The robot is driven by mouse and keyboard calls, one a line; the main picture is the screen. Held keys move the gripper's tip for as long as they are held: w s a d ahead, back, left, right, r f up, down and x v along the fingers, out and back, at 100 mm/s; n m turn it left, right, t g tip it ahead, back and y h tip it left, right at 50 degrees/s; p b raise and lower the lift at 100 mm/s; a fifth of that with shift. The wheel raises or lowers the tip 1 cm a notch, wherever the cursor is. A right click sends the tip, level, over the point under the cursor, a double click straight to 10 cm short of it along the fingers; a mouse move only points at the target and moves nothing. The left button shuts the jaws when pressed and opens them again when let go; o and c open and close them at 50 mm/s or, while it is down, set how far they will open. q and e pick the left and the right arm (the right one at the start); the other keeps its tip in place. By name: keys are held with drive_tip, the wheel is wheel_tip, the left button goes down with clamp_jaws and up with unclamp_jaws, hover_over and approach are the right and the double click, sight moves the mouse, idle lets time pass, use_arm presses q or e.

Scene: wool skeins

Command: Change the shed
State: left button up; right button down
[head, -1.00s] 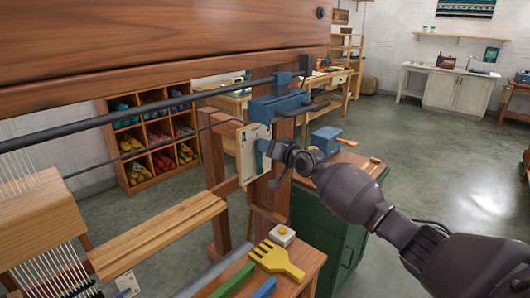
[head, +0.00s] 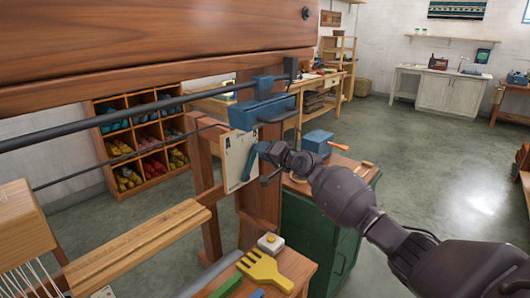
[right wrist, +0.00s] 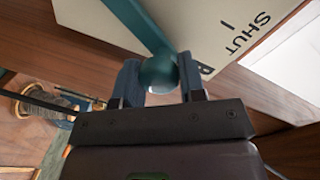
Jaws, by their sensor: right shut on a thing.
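A teal lever (head: 251,164) with a round knob (right wrist: 159,73) is on a cream plate (head: 236,152) fixed to the loom's wooden post. In the right wrist view the plate (right wrist: 225,35) bears the word "SHUT" and part of another letter. My right gripper (head: 272,163) is shut on the knob, which sits between its two fingers in the wrist view. White warp threads (head: 30,280) show at the lower left of the loom. My left gripper is out of view.
A yellow comb (head: 264,269) and a small white box with a yellow button (head: 270,243) are on a wooden stand below the plate. A green cabinet (head: 312,228) stands behind my right arm. A thick loom beam (head: 150,40) fills the upper left. The right floor is clear.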

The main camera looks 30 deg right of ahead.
drive_tip(key=shift+f, duration=0.1)
drive_tip(key=c, duration=0.7)
unclamp_jaws()
drive_tip(key=p+v, duration=0.1)
drive_tip(key=v, duration=1)
drive_tip(key=shift+p, duration=0.4)
